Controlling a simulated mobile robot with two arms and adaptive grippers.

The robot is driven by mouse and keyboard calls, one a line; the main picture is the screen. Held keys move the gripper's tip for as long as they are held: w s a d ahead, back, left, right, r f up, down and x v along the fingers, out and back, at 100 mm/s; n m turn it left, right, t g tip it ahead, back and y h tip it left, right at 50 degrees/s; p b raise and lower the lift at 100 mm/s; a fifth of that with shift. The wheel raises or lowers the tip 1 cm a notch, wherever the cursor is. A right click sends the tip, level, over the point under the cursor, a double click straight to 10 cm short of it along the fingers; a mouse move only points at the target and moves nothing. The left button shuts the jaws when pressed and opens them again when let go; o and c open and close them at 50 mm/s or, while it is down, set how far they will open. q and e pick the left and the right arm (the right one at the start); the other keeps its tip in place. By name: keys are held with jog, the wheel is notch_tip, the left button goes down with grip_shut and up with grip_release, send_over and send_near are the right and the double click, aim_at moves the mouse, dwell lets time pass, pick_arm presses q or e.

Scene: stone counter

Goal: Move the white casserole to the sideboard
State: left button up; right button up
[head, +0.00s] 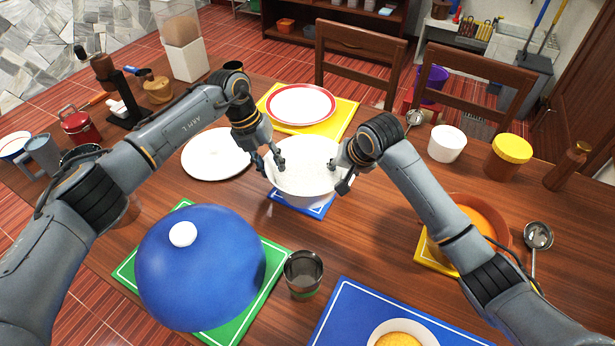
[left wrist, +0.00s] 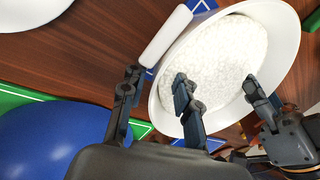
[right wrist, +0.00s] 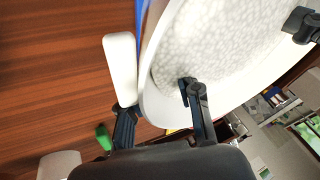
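The white casserole (head: 300,186), filled with white rice-like food, is at the middle of the table over a small blue mat (head: 318,210). It also shows in the left wrist view (left wrist: 285,75) and the right wrist view (right wrist: 160,112). My left gripper (head: 270,163) is at its left side, fingers apart, one inside the rim and one outside near a white handle (left wrist: 165,36). My right gripper (head: 343,168) is at its right side, fingers apart, one inside and one outside beside the other handle (right wrist: 120,68). The sideboard cannot be identified for certain.
A blue dome lid (head: 200,270) on a green mat and a dark cup (head: 303,272) stand in front. A white plate (head: 215,153) is left, a red-rimmed plate (head: 300,104) behind. An orange pot (head: 490,215) is right. Chairs (head: 360,60) line the far edge.

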pick_arm(q)
jog(key=shift+f, duration=0.2)
pick_arm(e)
jog(key=shift+f, duration=0.15)
pick_arm(q)
grip_shut()
pick_arm(e)
grip_shut()
pick_arm(q)
jog(key=shift+w+r, duration=0.15)
jog(key=shift+r, duration=0.1)
pick_arm(e)
jog(key=shift+w+r, duration=0.2)
jog(key=shift+r, duration=0.05)
